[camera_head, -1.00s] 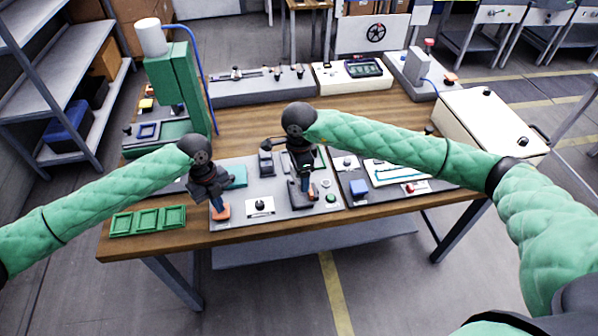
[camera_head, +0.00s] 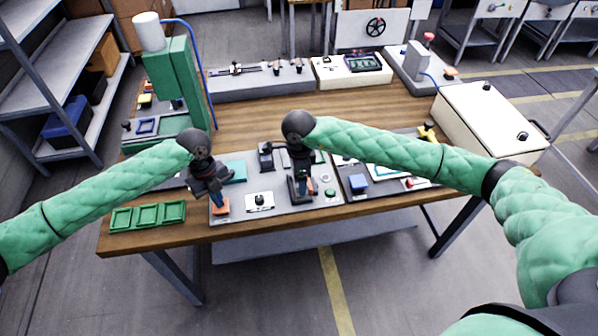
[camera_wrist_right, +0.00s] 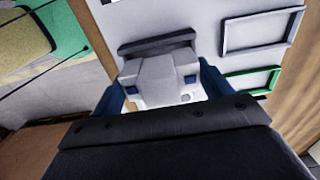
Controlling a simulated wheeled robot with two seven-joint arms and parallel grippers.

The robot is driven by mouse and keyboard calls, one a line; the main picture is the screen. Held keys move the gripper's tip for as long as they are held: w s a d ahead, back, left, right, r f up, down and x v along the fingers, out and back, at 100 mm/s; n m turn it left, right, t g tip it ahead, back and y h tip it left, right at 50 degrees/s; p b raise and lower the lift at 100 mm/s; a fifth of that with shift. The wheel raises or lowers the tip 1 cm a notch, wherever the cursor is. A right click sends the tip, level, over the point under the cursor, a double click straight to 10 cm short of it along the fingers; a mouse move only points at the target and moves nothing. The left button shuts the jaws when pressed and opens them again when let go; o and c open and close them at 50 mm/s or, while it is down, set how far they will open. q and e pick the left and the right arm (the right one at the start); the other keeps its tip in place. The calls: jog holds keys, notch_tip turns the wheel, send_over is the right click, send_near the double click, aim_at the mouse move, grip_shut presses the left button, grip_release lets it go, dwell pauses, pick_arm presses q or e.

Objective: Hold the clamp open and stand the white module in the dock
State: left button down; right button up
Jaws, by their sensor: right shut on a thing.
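My right gripper (camera_wrist_right: 165,90) has its blue fingers on both sides of a pale grey-white block, likely the white module (camera_wrist_right: 158,75), and is shut on it. A dark bar lies just beyond the block. In the head view my right gripper (camera_head: 304,188) is low over the grey board (camera_head: 282,203), by a dark bracket that may be the dock; the hand hides most of it. My left gripper (camera_head: 217,201) is down at an orange-red piece (camera_head: 221,209), perhaps the clamp's lever, on the board's left edge. Whether its fingers are closed on it is unclear.
A white plate with a black knob (camera_head: 260,202) lies between the hands. Green trays (camera_head: 147,216) are at the table's front left. A green press (camera_head: 175,80) stands behind my left arm.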

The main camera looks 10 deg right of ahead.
jog(key=shift+f, duration=1.3)
dwell(0.9)
jog(key=o, duration=1.1)
jog(key=shift+c, duration=0.2)
notch_tip(320, 180, up, 12)
notch_tip(320, 180, up, 6)
dwell(0.7)
